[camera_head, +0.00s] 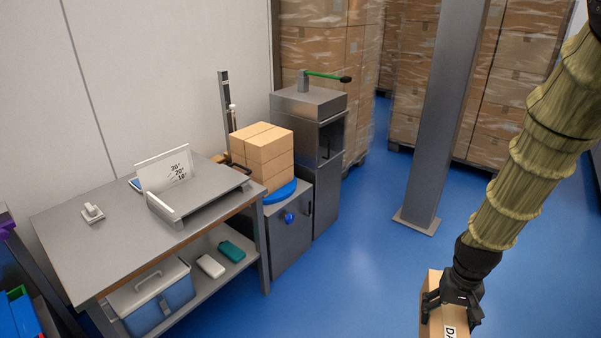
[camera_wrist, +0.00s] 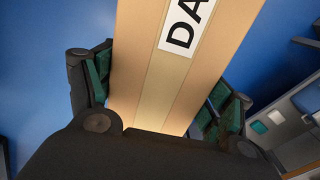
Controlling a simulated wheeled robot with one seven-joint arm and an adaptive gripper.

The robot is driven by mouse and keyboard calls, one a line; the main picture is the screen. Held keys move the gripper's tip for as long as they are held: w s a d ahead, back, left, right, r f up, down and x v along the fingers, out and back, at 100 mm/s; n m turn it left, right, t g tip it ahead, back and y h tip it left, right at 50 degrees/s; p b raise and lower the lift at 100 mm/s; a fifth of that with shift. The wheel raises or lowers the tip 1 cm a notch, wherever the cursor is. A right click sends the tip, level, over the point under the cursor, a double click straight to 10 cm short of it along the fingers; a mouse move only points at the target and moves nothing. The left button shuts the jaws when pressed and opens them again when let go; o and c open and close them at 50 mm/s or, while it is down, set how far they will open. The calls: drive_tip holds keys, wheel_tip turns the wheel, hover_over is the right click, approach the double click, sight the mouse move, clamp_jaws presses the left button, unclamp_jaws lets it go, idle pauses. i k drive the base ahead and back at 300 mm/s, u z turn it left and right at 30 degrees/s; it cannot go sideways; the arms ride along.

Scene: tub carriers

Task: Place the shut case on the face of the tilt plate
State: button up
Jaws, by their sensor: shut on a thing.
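The shut case (camera_head: 432,312) is a tan cardboard carton with a tape strip and a white label reading "DA"; it also fills the middle of the wrist view (camera_wrist: 150,75). My gripper (camera_head: 452,298) is shut on it, with a green-padded finger on either side in the wrist view. The case hangs over the blue floor at the lower right, its lower part cut off by the frame. The tilt plate (camera_head: 207,193) is a grey plate with raised edges on the workbench at left, apart from my gripper. Its face looks empty. A white angle board marked 30°, 20° and 10° (camera_head: 163,170) stands behind it.
The grey workbench (camera_head: 100,250) carries a small metal piece (camera_head: 92,211); a cooler box (camera_head: 150,296) sits below. Stacked cartons (camera_head: 262,150) stand on a blue round base beside a grey machine (camera_head: 308,110). A grey post (camera_head: 440,120) rises between bench and arm. Blue floor is open between.

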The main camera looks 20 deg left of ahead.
sight(208, 184)
drive_tip(key=u, duration=0.5)
drive_tip(key=i, duration=0.45)
drive_tip(key=u, duration=0.85)
drive_tip(key=i, duration=0.4)
drive_tip(key=u, duration=0.3)
